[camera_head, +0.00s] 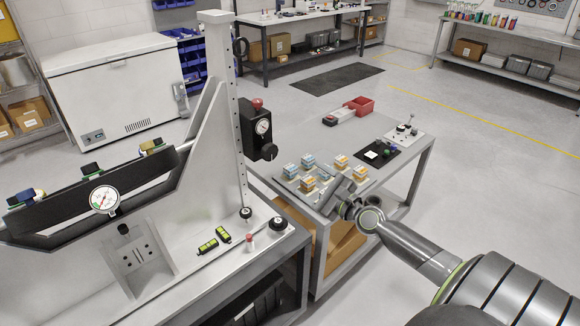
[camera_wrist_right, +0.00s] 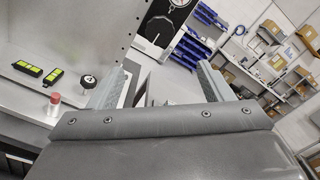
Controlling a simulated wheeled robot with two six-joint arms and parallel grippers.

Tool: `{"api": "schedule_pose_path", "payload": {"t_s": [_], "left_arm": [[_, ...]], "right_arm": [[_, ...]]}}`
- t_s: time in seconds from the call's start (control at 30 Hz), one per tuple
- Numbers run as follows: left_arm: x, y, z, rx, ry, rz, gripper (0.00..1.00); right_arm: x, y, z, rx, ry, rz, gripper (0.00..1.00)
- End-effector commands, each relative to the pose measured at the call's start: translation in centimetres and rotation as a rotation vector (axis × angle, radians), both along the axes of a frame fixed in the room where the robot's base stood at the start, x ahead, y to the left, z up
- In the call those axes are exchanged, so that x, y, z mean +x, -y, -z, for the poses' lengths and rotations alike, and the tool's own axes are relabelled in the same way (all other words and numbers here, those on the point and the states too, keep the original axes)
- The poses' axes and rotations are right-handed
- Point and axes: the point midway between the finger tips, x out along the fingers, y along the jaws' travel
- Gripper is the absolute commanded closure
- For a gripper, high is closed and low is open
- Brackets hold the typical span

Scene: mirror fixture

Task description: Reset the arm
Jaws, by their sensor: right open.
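My right arm comes in from the lower right of the head view. Its gripper (camera_head: 338,194) is over the near edge of the grey side table (camera_head: 405,190), close to several small orange-white and blue-white boxes (camera_head: 341,161). In the right wrist view the two fingers of this gripper (camera_wrist_right: 160,82) stand wide apart, with nothing held between them. My left arm and gripper are not in view.
The mirror fixture (camera_head: 225,120) stands at the left with a dial gauge (camera_head: 103,199) and a black gauge block (camera_head: 257,130). Two black-yellow levels (camera_head: 215,241) and a red-capped bottle (camera_head: 249,242) are on its base.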

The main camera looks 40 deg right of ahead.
Motion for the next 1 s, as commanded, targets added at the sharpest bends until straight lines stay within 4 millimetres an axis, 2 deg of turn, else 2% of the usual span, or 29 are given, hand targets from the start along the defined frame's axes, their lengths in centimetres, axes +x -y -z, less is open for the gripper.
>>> {"api": "schedule_pose_path", "payload": {"t_s": [0.23, 0.27, 0.37, 0.47, 0.6, 0.67, 0.7, 0.8, 0.87, 0.9, 1.0], "left_arm": [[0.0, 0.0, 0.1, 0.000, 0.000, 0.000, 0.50], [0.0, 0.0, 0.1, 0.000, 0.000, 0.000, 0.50], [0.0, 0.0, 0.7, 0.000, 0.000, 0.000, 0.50], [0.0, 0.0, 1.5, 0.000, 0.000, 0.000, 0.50], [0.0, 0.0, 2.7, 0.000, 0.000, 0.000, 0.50], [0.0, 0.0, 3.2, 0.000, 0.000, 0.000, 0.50], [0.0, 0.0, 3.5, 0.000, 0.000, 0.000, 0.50], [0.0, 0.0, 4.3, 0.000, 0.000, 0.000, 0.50], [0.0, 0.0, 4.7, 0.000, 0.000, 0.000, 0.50], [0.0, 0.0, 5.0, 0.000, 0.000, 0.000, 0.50], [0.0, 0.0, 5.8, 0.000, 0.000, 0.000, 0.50]], "right_arm": [[0.0, 0.1, 0.3, -0.007, -0.003, 0.003, 0.27], [0.0, 0.2, 0.7, -0.019, -0.008, 0.007, 0.27], [-0.4, 1.0, 3.9, -0.115, -0.047, 0.032, 0.27], [-1.5, 2.2, 9.7, -0.306, -0.130, 0.063, 0.27], [-4.6, 3.4, 20.1, -0.649, -0.304, 0.053, 0.27], [-6.3, 3.5, 24.3, -0.789, -0.383, 0.021, 0.27], [-7.7, 3.4, 27.2, -0.880, -0.435, -0.010, 0.27], [-11.3, 2.8, 33.9, -1.095, -0.559, -0.115, 0.27], [-13.8, 2.1, 37.7, -1.216, -0.628, -0.200, 0.27], [-15.6, 1.5, 40.2, -1.292, -0.671, -0.265, 0.27], [-20.5, -0.4, 46.0, -1.467, -0.758, -0.455, 0.27]]}}
